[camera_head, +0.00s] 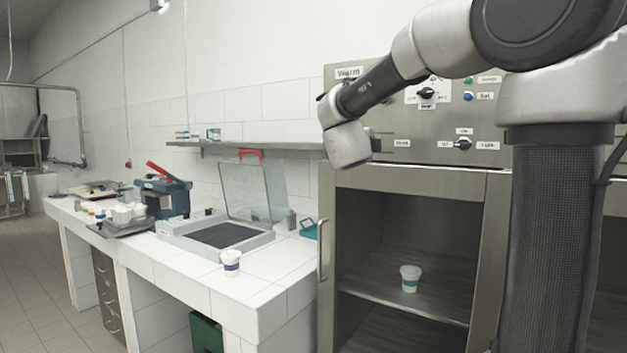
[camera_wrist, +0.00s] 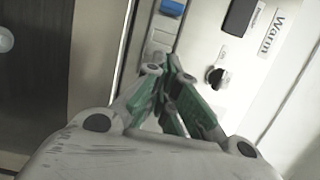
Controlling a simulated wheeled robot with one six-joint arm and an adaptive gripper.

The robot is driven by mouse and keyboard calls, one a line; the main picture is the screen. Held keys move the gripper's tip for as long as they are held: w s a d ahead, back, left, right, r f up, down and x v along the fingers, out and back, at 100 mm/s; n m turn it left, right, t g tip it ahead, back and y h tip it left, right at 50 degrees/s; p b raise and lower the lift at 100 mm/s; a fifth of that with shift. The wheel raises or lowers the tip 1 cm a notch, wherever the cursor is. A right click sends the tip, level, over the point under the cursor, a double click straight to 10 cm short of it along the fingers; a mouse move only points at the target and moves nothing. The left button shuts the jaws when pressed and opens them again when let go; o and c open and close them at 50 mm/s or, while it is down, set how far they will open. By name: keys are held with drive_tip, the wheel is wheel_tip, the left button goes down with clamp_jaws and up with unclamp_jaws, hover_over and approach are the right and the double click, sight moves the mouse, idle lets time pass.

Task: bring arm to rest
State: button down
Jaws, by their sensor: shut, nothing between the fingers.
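My gripper (camera_wrist: 170,72) shows in the wrist view with its green-sided fingers drawn together and nothing between them. In the head view my arm reaches left from the column, bent at the elbow, with its wrist hanging in front of the steel cabinet's upper left part. The fingers cannot be made out there. Behind the gripper, the wrist view shows the cabinet's control panel (camera_wrist: 245,60) with a "Warm" label and a black knob. The gripper appears apart from the panel, but the exact gap is unclear.
The steel cabinet (camera_head: 495,210) has an open compartment with a teal-banded cup (camera_head: 410,278) on its shelf. A purple-banded cup (camera_head: 231,262) stands on the white tiled counter (camera_head: 255,287), near a device with a raised clear lid (camera_head: 247,190). Floor at the left is clear.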

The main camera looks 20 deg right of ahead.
drive_tip(key=w+a+f+n+t+y, duration=0.1)
drive_tip(key=w+a+f+n+y, duration=0.1)
drive_tip(key=a+f+n+y, duration=0.8)
drive_tip(key=s+a+f+n+g+y, duration=0.2)
drive_tip(key=s+a+f+n+g, duration=0.1)
drive_tip(key=s+n, duration=0.2)
drive_tip(key=s+a+f+n+g+y, duration=0.2)
drive_tip(key=s+f+n, duration=0.1)
drive_tip(key=s+n, duration=0.25)
drive_tip(key=s+d+f+n+g+h, duration=0.1)
drive_tip(key=s+d+f+g, duration=0.1)
drive_tip(key=s, duration=0.6)
drive_tip(key=s+d+f+n+g+h, duration=0.1)
drive_tip(key=s+d, duration=0.3)
drive_tip(key=s, duration=0.5)
drive_tip(key=s+d+f+n+g+h, duration=0.1)
drive_tip(key=s+d+f+n+g, duration=0.2)
drive_tip(key=s, duration=0.6)
drive_tip(key=shift+d+f, duration=0.45)
drive_tip(key=shift+d, duration=0.15)
